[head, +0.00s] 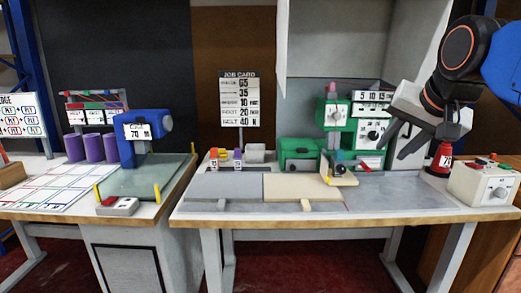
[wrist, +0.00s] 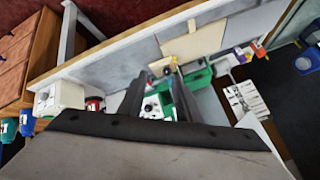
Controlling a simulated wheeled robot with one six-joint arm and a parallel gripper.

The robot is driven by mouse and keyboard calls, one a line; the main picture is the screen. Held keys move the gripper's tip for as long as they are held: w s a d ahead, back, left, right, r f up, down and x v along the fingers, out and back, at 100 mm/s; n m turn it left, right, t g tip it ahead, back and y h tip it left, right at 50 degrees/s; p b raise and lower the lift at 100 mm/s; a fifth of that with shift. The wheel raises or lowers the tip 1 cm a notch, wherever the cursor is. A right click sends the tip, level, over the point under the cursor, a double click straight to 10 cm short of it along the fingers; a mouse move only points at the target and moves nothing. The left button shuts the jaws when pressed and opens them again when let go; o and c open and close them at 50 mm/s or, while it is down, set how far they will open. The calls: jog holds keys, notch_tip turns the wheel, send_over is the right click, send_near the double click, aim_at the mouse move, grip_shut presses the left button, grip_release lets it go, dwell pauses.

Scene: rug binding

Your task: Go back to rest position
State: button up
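My gripper (head: 393,150) is at the right of the head view, raised above the right part of the workbench (head: 330,219). Its two dark fingers point down and stand apart, with nothing visible between them. In the wrist view the fingers (wrist: 156,72) are also apart, with the green machine (wrist: 158,103) seen beyond them. In the head view the green machine (head: 335,130) stands left of my gripper. A red weight-like object (head: 440,160) stands just right of the fingers; I cannot tell the exact distance.
A white dial box (head: 484,185) sits at the bench's right end. A blue machine (head: 147,130) stands on the left table. A job card (head: 240,100) stands at the back. Grey and cream panels (head: 292,187) lie flat along the bench front. The air above the bench's middle looks clear.

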jog(key=s+f+n+g, duration=0.1)
jog(key=s+f, duration=0.4)
jog(key=f, duration=0.5)
jog(key=s+f+n+g, duration=0.1)
jog(key=s+f+n, duration=0.2)
jog(key=f, duration=0.7)
jog(key=s+f+n+g, duration=0.1)
jog(key=s+f+n, duration=0.1)
jog(key=s+f, duration=0.6)
notch_tip(320, 180, down, 2)
jog(key=shift+a+f+g, duration=0.1)
jog(key=shift+a+g, duration=0.2)
